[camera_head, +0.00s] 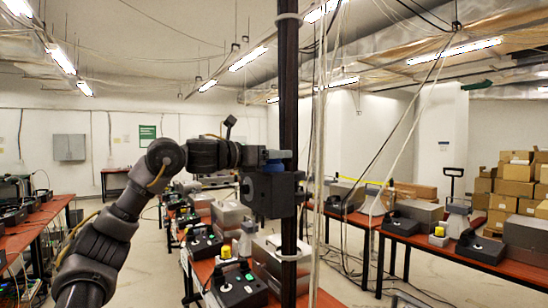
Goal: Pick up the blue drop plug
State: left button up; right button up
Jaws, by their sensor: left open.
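A small blue piece (273,166), which looks like the blue drop plug, shows at the top of a dark box (272,196) beside the dark vertical pole. Most of it is hidden, and I cannot tell how it is seated. My left arm comes in from the left and reaches across at about the height of the box top. My left gripper (270,156) is open at the blue piece, in front of or around it; I cannot tell whether it touches. My right gripper is not in view.
The dark pole (289,90) and pale hanging cables (319,130) stand close to my left gripper. Another bench (440,246) is at right, with stacked cartons (512,190) behind. Floor shows between benches.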

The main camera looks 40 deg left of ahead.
pick_arm(q)
jog(key=shift+s, duration=0.1)
jog(key=shift+s+r, duration=0.1)
jog(key=c, duration=1.1)
